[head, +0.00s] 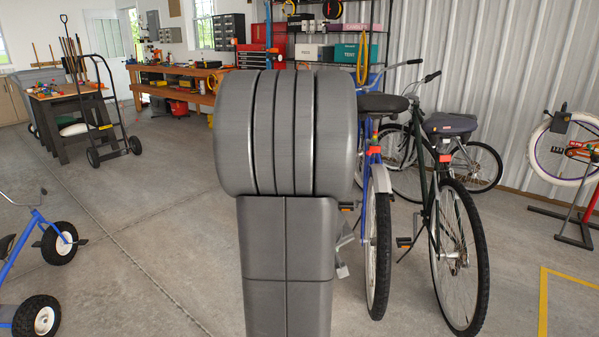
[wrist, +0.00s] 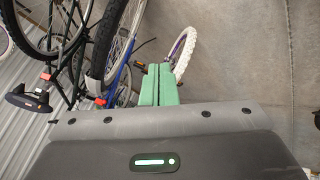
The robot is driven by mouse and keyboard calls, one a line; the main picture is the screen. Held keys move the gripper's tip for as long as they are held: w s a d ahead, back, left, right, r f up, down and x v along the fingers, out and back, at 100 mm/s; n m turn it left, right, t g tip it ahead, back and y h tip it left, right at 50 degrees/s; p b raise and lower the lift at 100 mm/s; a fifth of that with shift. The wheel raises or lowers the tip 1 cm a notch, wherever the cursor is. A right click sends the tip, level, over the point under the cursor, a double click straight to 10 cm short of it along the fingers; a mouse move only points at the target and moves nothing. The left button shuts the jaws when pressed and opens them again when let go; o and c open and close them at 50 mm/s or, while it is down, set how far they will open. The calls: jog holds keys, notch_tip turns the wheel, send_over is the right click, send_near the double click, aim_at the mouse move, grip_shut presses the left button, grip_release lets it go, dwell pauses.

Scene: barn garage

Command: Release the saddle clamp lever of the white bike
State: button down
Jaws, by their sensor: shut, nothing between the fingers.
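No plainly white bike shows. A blue bike (head: 366,135) with a pale rear fender and dark saddle (head: 383,103) stands right of my arm in the head view, partly hidden by it. A dark green bike (head: 435,190) with a dark saddle (head: 450,123) stands to its right. I cannot make out a saddle clamp lever. In the wrist view my gripper (wrist: 159,68) has green fingers shut together with nothing between them. The blue frame (wrist: 119,76) and a dark saddle (wrist: 27,106) show to its left, the saddle well apart from the fingers. My gripper is hidden in the head view.
A blue tricycle (head: 38,235) is at the left. A workbench (head: 175,92), hand truck (head: 108,130) and shelving (head: 330,40) stand behind. The concrete floor at left centre is clear.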

jog(key=w+a+f+n+t+y+p, duration=0.1)
jog(key=w+a+f+n+y, duration=0.2)
jog(key=w+a, duration=0.5)
jog(key=w+a+n+y+p, duration=0.1)
jog(key=w+a+n+y, duration=0.3)
jog(key=w, duration=0.7)
jog(key=s+f+g+y, duration=0.1)
jog(key=s+f+g, duration=0.1)
jog(key=f, duration=0.3)
jog(key=s+a+f+g+y+p, duration=0.1)
jog(key=s+f+g, duration=0.1)
jog(key=f+g, duration=0.2)
jog(key=s+a+f+n+g+y, duration=0.1)
jog(key=s+f+g+y, duration=0.1)
jog(key=f+g, duration=0.2)
notch_tip(320, 180, down, 3)
jog(key=shift+s+r+p, duration=0.15)
jog(key=shift+s+p, duration=0.15)
jog(key=shift+s, duration=0.05)
